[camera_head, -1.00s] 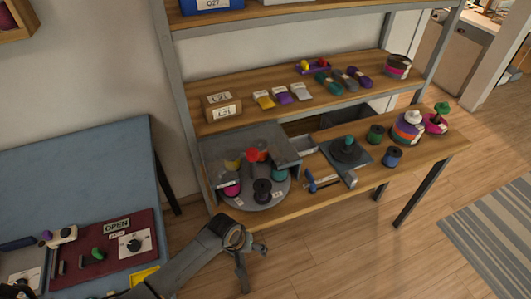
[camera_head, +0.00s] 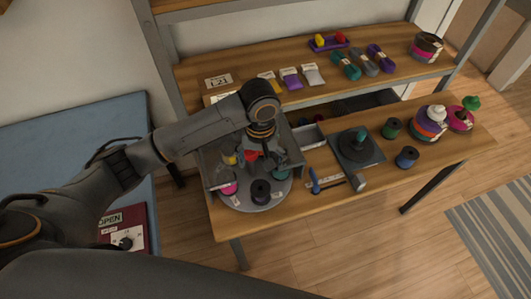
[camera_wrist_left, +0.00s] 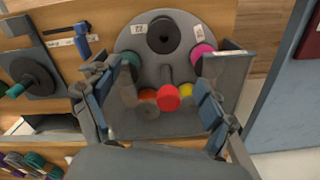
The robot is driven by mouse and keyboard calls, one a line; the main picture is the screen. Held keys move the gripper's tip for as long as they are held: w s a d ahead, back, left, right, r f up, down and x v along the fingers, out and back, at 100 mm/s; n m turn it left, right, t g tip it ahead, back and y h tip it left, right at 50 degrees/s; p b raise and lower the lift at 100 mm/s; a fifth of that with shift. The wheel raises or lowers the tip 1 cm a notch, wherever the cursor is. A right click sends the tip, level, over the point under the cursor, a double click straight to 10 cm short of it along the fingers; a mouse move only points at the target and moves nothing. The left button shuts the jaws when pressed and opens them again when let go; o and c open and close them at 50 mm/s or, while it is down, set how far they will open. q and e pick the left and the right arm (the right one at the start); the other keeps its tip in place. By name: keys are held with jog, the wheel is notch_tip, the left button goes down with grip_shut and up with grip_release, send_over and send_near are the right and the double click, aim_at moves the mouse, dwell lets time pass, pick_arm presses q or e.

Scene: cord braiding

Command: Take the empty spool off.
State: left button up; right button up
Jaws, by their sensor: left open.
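A round grey carousel plate (camera_head: 258,206) on the workbench carries several spools. A black spool (camera_head: 261,191), with no coloured cord seen on it, stands near the front edge; the left wrist view shows it from above (camera_wrist_left: 163,36) beside a "77" label. A magenta spool (camera_wrist_left: 203,57) and a teal spool (camera_wrist_left: 130,57) stand on either side of it. A red knob-like piece (camera_wrist_left: 168,97) lies between yellow and orange ones. My left gripper (camera_head: 262,152) is open and points down above the carousel, behind the black spool. Its fingers (camera_wrist_left: 158,88) straddle the red piece, apparently holding nothing. My right gripper is out of view.
Grey walls (camera_head: 290,150) flank the carousel. To the right are a blue-handled tool (camera_head: 314,182), a dark plate with a post (camera_head: 357,150), green (camera_head: 391,128) and blue spools (camera_head: 407,157). A shelf (camera_head: 195,75) with yarn runs above. The floor in front is clear.

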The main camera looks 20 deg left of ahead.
pick_arm(q)
jog(key=p, duration=0.1)
send_over(260, 189)
jog(key=f, duration=0.4)
jog(key=shift+s+f, duration=0.2)
jog(key=shift+s, duration=0.05)
jog(key=f, duration=0.3)
jog(key=shift+w+f+p, duration=0.3)
jog(key=shift+w+f, duration=0.1)
notch_tip(260, 189, down, 4)
jog(key=shift+r, duration=0.2)
jog(key=shift+f, duration=0.3)
jog(key=shift+f+p, duration=0.2)
jog(key=shift+p, duration=0.1)
jog(key=shift+f, duration=0.1)
jog(key=c, duration=1.3)
jog(key=shift+c, duration=0.2)
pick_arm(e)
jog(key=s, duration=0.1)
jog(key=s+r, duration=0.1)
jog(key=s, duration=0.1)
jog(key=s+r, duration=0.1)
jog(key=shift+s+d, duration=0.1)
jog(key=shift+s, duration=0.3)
pick_arm(q)
jog(key=shift+s, duration=0.15)
jog(key=shift+c, duration=0.6)
